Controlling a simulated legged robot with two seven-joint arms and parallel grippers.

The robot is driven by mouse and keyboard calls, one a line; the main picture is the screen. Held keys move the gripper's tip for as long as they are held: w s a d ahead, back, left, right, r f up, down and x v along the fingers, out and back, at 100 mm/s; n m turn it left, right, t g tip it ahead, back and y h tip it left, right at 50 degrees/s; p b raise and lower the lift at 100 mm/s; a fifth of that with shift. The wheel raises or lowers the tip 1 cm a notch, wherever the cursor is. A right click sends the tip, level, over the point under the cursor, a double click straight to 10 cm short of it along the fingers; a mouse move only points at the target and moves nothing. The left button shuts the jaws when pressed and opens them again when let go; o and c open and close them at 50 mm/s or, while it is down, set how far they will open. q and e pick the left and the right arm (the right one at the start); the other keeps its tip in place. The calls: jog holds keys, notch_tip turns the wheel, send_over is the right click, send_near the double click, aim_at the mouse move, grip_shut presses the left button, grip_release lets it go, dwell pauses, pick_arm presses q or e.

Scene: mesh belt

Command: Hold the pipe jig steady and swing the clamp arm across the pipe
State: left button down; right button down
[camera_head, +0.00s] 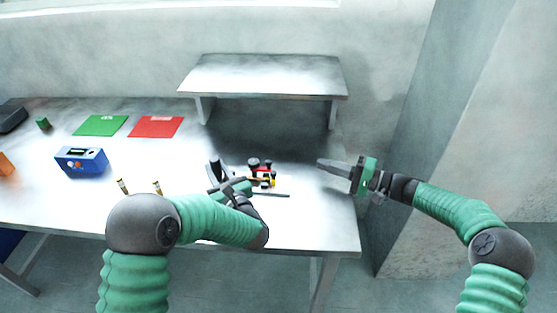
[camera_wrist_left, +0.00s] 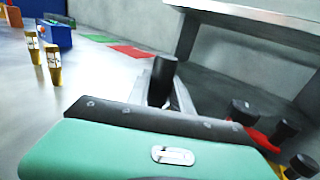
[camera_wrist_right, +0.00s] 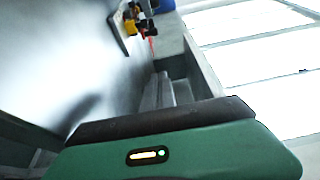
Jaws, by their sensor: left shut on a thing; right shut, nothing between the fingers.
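The pipe jig (camera_head: 265,179) stands on the table right of centre, with black knobs and red and yellow parts; my left arm partly hides it. Its knobs (camera_wrist_left: 243,111) also show at the right of the left wrist view. My left gripper (camera_head: 217,178) is shut on an upright black handle (camera_wrist_left: 162,80) at the jig's left side. My right gripper (camera_head: 320,163) is shut and empty, to the right of the jig and apart from it. The right wrist view shows the jig (camera_wrist_right: 138,20) beyond its fingers. I cannot make out the pipe or clamp arm separately.
A raised grey shelf (camera_head: 265,75) stands behind the jig. Left are a blue box (camera_head: 81,161), green mat (camera_head: 101,125), red mat (camera_head: 156,127) and two small yellowish pieces (camera_head: 122,186). A grey pillar (camera_head: 400,150) rises beyond the table's right edge.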

jog(key=x, duration=1.4)
jog(key=shift+a, duration=0.25)
jog(key=shift+s+a, duration=0.2)
jog(key=shift+a, duration=0.05)
jog(key=shift+s+a, duration=0.1)
jog(key=shift+s, duration=1.65)
jog(key=shift+s, duration=1)
